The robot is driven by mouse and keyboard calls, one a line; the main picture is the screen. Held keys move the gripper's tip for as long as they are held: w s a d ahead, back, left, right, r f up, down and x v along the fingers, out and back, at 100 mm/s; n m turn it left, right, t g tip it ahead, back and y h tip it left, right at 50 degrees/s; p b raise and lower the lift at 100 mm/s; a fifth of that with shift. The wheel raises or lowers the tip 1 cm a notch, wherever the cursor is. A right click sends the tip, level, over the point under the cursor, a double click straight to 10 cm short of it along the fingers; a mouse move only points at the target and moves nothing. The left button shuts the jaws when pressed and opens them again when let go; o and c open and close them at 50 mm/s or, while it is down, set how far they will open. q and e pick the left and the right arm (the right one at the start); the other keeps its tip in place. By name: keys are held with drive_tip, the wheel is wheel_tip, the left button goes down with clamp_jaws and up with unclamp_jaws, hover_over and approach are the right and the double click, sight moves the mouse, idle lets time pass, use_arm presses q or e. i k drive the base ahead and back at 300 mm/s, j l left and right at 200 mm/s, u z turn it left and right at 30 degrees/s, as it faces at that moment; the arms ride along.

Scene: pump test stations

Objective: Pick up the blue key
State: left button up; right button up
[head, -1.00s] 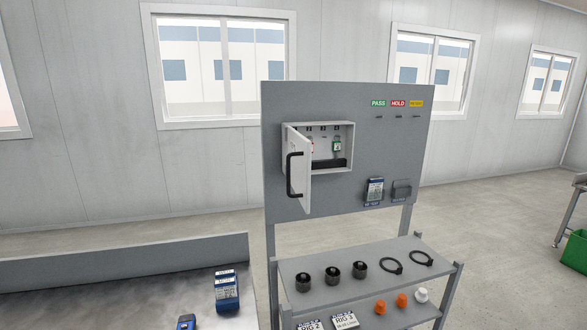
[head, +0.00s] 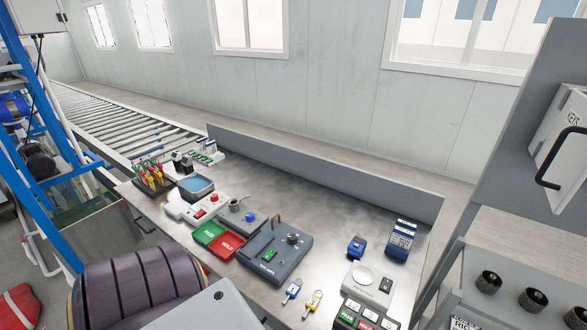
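The blue key (head: 293,289) lies flat on the metal bench (head: 330,200), near its front edge. A yellow key (head: 313,301) lies just to its right. A dark grey test box (head: 274,253) with a green button sits behind and to the left of the blue key. The blue key is in plain sight and nothing covers it. Neither of my grippers shows in the head view.
A red and green tray pair (head: 218,241) lies left of the box. A white scale (head: 365,278) stands to the right, with blue devices (head: 400,240) behind it. A grey panel stand with shelves (head: 510,275) borders the bench at right. A roller conveyor (head: 120,120) runs at back left.

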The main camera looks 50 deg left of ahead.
sight(292, 291)
drive_tip(key=u, duration=1.6)
